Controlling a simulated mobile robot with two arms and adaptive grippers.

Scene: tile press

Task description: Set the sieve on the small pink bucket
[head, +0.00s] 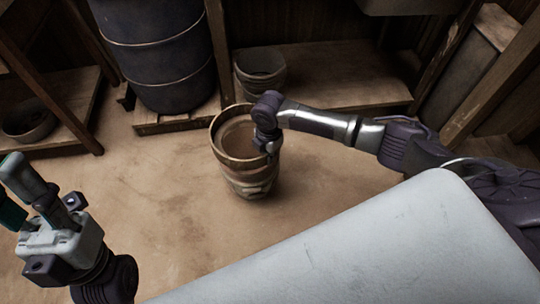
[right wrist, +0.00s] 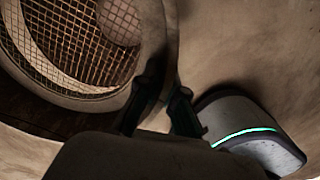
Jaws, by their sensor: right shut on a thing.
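The round sieve (head: 222,150), with a tan rim and a wire mesh, is over the small pink bucket (head: 255,188), which looks brownish pink in this light and stands on the floor. The sieve hides the bucket's mouth, and I cannot tell whether the rim rests fully on it. My right gripper (head: 268,146) is shut on the right side of the sieve's rim. In the right wrist view the mesh (right wrist: 75,40) fills the upper left, beside the fingers (right wrist: 165,108).
A dark barrel (head: 160,55) stands behind on a low wooden platform. Another bucket (head: 260,68) stands at the back by a wooden shelf (head: 340,85). A bowl (head: 30,122) sits on the left shelf. The floor (head: 150,190) around the bucket is clear.

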